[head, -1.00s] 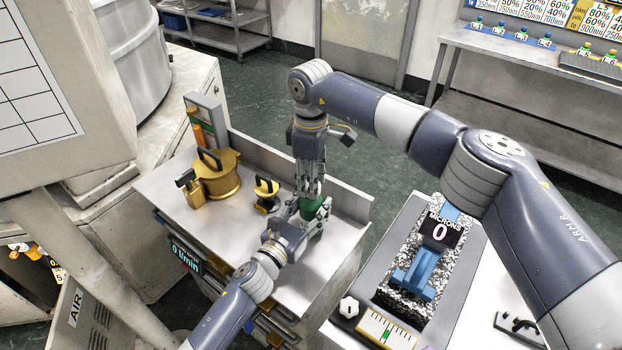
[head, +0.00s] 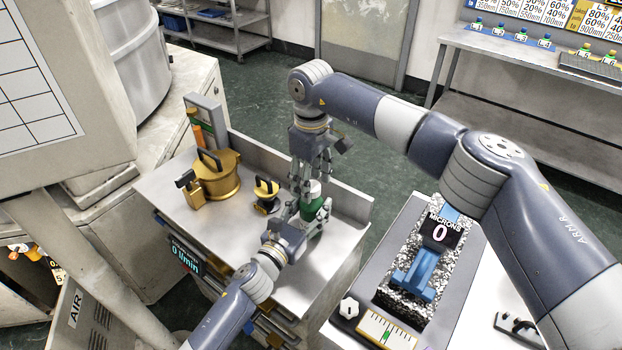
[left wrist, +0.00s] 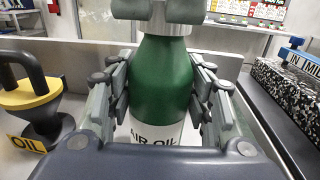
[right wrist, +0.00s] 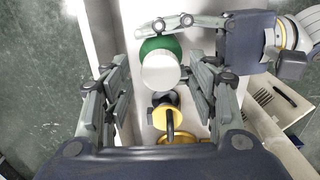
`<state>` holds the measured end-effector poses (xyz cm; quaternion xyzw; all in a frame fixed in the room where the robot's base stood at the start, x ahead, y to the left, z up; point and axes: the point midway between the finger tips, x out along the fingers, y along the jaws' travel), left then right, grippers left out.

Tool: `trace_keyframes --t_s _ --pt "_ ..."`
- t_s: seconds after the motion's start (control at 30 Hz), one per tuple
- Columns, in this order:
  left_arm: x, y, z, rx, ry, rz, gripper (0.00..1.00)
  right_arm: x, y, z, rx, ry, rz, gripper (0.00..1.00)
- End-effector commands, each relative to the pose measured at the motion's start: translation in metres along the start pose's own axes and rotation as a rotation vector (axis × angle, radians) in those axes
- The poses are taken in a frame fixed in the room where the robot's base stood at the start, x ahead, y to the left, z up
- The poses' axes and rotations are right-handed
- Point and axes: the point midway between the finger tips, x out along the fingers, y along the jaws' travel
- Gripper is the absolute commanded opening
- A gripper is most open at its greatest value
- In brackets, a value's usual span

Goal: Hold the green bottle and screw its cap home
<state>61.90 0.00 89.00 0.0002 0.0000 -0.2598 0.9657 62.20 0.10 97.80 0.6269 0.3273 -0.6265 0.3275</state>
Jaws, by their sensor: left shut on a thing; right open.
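The green bottle (head: 312,212) stands upright on the steel cart top. The left wrist view shows its green shoulder (left wrist: 163,75) and a white label reading "AIR OIL". My left gripper (head: 298,218) is shut around its body from the near side. The white cap (right wrist: 161,72) sits on top of the bottle in the right wrist view; whether it is fully seated cannot be told. My right gripper (right wrist: 158,95) is open, pointing down above the cap, with its fingers apart on either side. In the head view the right gripper (head: 309,188) partly hides the cap.
A yellow oil pourer (head: 265,195) stands close left of the bottle. A brass pot (head: 215,177) is farther left on the cart top (head: 225,240). A raised back ledge (head: 350,203) runs behind the bottle. A gauge bench (head: 350,322) stands to the right.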

Motion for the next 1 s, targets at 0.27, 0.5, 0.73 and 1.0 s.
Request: trace_keyframes --t_s 0.27,0.5,0.73,1.0 --pt "0.0 0.0 -0.001 -0.001 0.001 0.0 0.0 -0.021 -0.001 -0.001 -0.002 0.001 -0.002 0.54" --pt "0.0 0.0 -0.001 -0.001 0.001 0.001 0.0 -0.045 -0.001 0.0 -0.002 -0.001 -0.001 0.54" --pt "0.0 0.0 -0.001 -0.001 0.001 0.001 0.0 -0.045 -0.001 0.0 -0.002 -0.001 -0.002 0.5" --pt "0.0 0.0 0.0 -0.001 0.001 0.001 0.0 -0.046 -0.001 0.0 -0.169 -0.001 -0.001 0.5"
